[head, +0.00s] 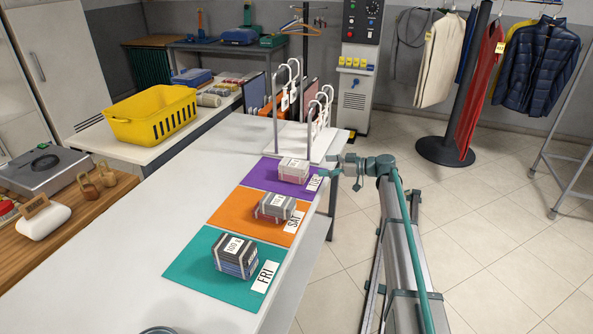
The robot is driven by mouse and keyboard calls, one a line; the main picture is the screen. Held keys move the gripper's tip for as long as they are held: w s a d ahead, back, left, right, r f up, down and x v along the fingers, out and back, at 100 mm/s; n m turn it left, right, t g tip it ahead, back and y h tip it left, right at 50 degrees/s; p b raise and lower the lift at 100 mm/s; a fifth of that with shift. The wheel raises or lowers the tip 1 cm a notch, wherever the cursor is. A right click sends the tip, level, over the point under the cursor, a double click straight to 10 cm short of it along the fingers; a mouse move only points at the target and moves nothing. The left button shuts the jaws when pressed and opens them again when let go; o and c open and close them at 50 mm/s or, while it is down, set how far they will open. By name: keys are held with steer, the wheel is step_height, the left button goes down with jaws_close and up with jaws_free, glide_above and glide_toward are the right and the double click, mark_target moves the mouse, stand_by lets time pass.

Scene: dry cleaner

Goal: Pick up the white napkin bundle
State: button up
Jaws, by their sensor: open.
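A pale, whitish-pink bundle (292,172) with a small label on top lies on the purple mat (259,174) at the far end of the white table. It is the palest of the three bundles in view. A grey bundle (274,207) sits on the orange mat (232,214), marked SAT. A dark grey-blue bundle (235,258) sits on the teal mat (192,273), marked FRI. My gripper (336,166) is open and empty, just right of the purple mat near the table's right edge. It is apart from the pale bundle.
A rack with white hooks (318,108) stands on the table behind the purple mat. A yellow basket (152,115) is on the back-left counter. The table (130,215) left of the mats is largely clear. Clothes hang at the right.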

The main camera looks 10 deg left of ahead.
steer(key=shift+a, duration=0.45)
steer(key=p, duration=0.1)
glide_toward(293, 163)
steer(key=shift+w+a+f, duration=0.2)
steer(key=shift+a+f, duration=0.1)
steer(key=shift+a, duration=0.3)
steer(key=shift+w+a+f, duration=0.25)
steer(key=shift+a+f, duration=0.05)
steer(key=shift+a, duration=0.3)
steer(key=shift+w+a+r+p, duration=0.1)
steer(key=shift+w+a+p, duration=0.05)
steer(key=shift+a+p, duration=0.45)
steer(key=x, duration=0.2)
steer(key=p+x, duration=0.1)
steer(key=shift+a+r, duration=0.15)
steer(key=shift+a, duration=0.35)
steer(key=c, duration=1.3)
